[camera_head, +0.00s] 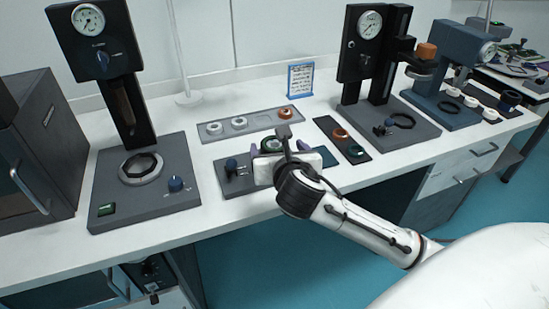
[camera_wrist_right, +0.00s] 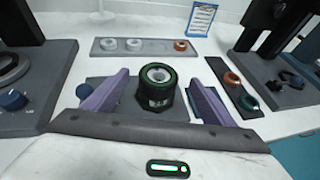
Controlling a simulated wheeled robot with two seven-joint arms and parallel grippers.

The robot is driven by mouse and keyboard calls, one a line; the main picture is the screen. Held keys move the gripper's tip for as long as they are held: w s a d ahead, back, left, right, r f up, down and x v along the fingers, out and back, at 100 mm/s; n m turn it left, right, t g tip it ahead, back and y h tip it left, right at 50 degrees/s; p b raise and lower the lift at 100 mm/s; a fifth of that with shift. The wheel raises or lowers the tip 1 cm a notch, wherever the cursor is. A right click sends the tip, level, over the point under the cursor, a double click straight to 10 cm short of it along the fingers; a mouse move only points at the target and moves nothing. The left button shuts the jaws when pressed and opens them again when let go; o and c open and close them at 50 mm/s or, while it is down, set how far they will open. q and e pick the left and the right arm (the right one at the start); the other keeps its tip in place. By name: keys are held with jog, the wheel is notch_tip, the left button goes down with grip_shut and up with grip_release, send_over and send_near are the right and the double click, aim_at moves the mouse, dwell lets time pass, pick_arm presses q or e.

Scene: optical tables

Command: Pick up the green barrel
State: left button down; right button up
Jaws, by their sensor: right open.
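The green barrel is a short black cylinder with a green ring around its top (camera_wrist_right: 158,86). It stands upright on a dark grey plate, and its top also shows in the head view (camera_head: 271,145). My right gripper (camera_wrist_right: 159,92) is open, with one purple finger on each side of the barrel and a visible gap on both sides. In the head view the right gripper (camera_head: 272,150) partly covers the barrel and plate. My left gripper is not in view.
A dark tray (camera_head: 327,124) at right holds a copper ring and a green-edged part (camera_head: 355,150). A grey tray (camera_head: 212,137) with rings lies behind. Tall instruments stand left (camera_head: 125,110) and right (camera_head: 379,90). A blue-framed notice (camera_head: 300,80) stands at the back.

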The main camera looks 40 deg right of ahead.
aim_at(274, 142)
jog(key=x, duration=0.5)
jog(key=shift+w+f, duration=0.15)
jog(key=c, duration=1.4)
jog(key=shift+c, duration=0.8)
